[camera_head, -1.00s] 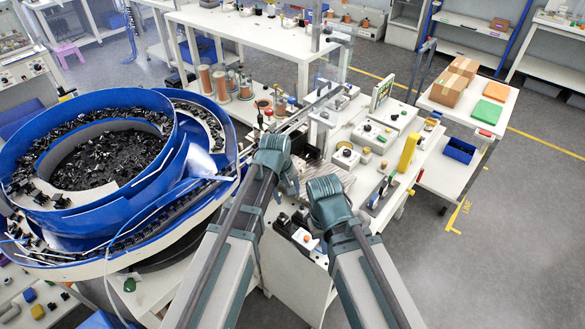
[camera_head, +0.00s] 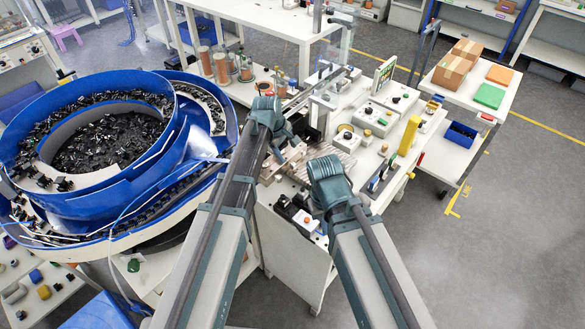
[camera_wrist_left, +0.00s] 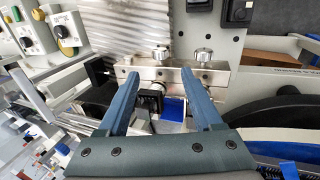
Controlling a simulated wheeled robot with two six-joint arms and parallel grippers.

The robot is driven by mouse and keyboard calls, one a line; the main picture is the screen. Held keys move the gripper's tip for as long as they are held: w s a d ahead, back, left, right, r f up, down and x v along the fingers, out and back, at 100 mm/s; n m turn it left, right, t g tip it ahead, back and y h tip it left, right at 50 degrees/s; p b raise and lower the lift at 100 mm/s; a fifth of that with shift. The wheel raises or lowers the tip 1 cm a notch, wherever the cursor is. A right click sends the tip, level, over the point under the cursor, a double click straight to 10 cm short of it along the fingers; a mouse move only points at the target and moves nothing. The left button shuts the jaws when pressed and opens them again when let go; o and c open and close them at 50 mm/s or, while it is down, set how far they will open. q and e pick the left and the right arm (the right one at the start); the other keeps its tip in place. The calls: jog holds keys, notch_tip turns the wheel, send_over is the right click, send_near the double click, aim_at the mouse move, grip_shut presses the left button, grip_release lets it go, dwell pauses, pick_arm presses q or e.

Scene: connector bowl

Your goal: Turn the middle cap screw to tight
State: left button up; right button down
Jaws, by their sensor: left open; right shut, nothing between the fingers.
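A metal clamp block (camera_wrist_left: 180,76) lies across the left wrist view, beside a ribbed metal plate (camera_wrist_left: 125,25). In the head view my left gripper (camera_head: 287,140) is over the bench by the block. My right gripper (camera_head: 325,180) hangs near the bench's front, fingers hidden by its wrist.
A black part (camera_wrist_left: 150,100) and a blue piece (camera_wrist_left: 172,108) show between the left fingers. A large blue feeder bowl (camera_head: 95,140) stands left of my arms. Small control boxes (camera_head: 375,118) and a yellow post (camera_head: 409,135) stand to the right.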

aim_at(293, 163)
pick_arm(q)
jog(key=b+x, duration=0.8)
jog(key=x, duration=0.2)
jog(key=shift+r, duration=0.1)
grip_shut()
